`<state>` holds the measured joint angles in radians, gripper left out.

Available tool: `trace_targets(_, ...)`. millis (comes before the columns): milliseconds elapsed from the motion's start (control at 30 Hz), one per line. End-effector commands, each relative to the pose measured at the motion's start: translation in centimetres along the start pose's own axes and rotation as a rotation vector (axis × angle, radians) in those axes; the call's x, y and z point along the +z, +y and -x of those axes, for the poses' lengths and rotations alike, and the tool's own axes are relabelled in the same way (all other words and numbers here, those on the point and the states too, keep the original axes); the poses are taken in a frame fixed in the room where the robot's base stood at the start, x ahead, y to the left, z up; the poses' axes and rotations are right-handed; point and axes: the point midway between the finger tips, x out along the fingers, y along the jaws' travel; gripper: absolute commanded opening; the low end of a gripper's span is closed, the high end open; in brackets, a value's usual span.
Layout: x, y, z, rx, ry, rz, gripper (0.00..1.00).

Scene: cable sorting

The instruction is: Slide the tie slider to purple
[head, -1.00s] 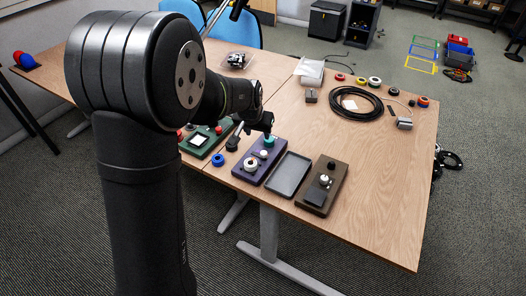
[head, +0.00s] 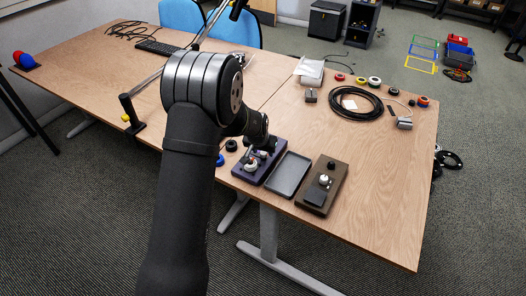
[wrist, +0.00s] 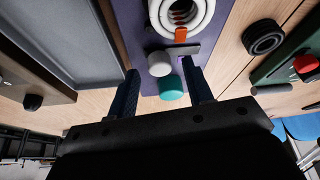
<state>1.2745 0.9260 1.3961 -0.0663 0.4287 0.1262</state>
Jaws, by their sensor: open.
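The purple board (head: 247,176) lies near the table's front edge; it also shows in the wrist view (wrist: 130,20). On it in the wrist view are a white ring coil (wrist: 205,14), an orange tab (wrist: 180,36) over a grey bar (wrist: 175,50), a white round knob (wrist: 159,63) and a teal round knob (wrist: 170,87). A small purple patch shows beside the bar. I cannot tell for sure which part is the tie slider. My gripper (wrist: 160,68) is open over the board, its fingers either side of the knobs. In the head view my gripper (head: 265,150) hides part of the board.
A grey tray (head: 289,175) and a brown board (head: 323,184) lie to the right. A black roll (wrist: 264,37) and a green board (wrist: 290,65) are beside the purple board in the wrist view. A black cable coil (head: 356,102) lies farther back.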

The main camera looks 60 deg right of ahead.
Motion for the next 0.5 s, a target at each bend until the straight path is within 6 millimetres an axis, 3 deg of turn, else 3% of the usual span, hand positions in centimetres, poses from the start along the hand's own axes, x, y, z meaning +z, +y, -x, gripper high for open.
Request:
trace_targets(400,-0.01,0.01,-0.84,0.0,0.0,0.0,0.47)
trace_targets(433,-0.02,0.01,-0.83,0.0,0.0,0.0,0.45)
trace_targets(500,-0.01,0.01,-0.83,0.0,0.0,0.0,0.31)
